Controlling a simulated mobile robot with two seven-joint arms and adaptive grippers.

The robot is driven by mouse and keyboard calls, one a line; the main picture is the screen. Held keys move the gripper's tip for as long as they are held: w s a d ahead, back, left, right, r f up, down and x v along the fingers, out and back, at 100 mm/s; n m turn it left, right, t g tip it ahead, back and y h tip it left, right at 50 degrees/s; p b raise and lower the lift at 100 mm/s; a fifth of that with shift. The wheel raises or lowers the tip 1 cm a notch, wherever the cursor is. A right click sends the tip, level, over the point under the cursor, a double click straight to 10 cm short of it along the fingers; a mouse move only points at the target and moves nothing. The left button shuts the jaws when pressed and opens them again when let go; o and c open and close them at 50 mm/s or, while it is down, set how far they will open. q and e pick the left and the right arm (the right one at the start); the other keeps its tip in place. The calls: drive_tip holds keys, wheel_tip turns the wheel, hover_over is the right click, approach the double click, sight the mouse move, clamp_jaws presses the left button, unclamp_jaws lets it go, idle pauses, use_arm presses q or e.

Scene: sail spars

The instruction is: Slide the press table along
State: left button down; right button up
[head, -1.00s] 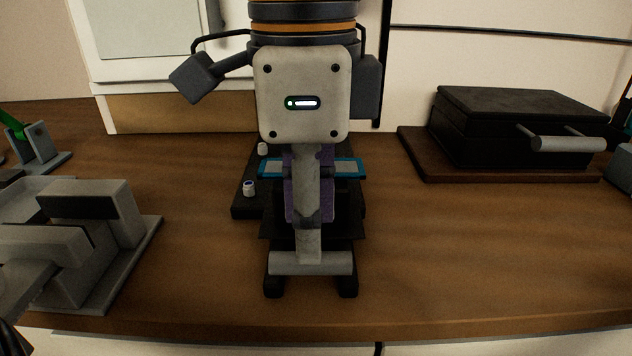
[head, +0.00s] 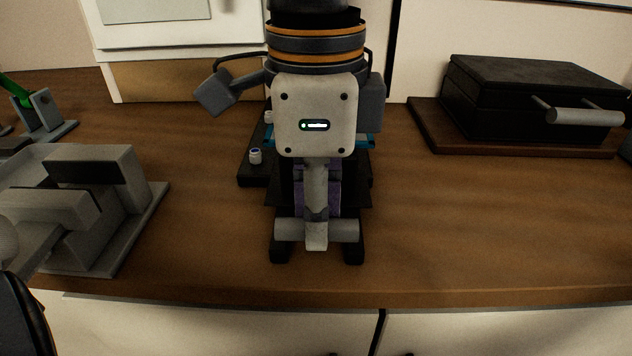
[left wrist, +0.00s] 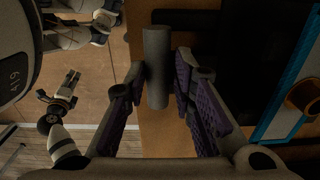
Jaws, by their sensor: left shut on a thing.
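My left gripper (head: 317,240) hangs in the middle of the head view, its pale housing above and its fingers pointing down. It is shut on a grey cylindrical handle (head: 345,230) at the front of the black press table (head: 361,192). In the left wrist view, the handle (left wrist: 156,75) lies between the purple-padded fingers of the gripper (left wrist: 163,75). A blue-edged plate (head: 266,138) on the press table is mostly hidden behind my gripper; its blue edge (left wrist: 290,100) shows in the left wrist view.
A grey clamp-like fixture (head: 130,215) stands at left. A black box (head: 530,85) with a grey handle sits on a dark board (head: 440,138) at back right. The wooden worktop (head: 450,230) is clear at right.

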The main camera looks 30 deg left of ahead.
use_arm(q)
drive_tip(key=shift+w+a+f, duration=0.2)
drive_tip(key=shift+w+a, duration=0.9)
drive_tip(key=shift+w, duration=0.65)
drive_tip(key=shift+w+a+f, duration=0.25)
drive_tip(key=shift+w+a, duration=0.8)
drive_tip(key=shift+w, duration=0.65)
drive_tip(key=shift+w+a+f, duration=0.2)
drive_tip(key=shift+w+a, duration=0.9)
drive_tip(key=shift+w, duration=0.65)
drive_tip(key=shift+p, duration=0.3)
drive_tip(key=c, duration=1.3)
unclamp_jaws()
drive_tip(key=shift+w, duration=0.2)
drive_tip(key=shift+r, duration=0.1)
drive_tip(key=shift+r, duration=0.3)
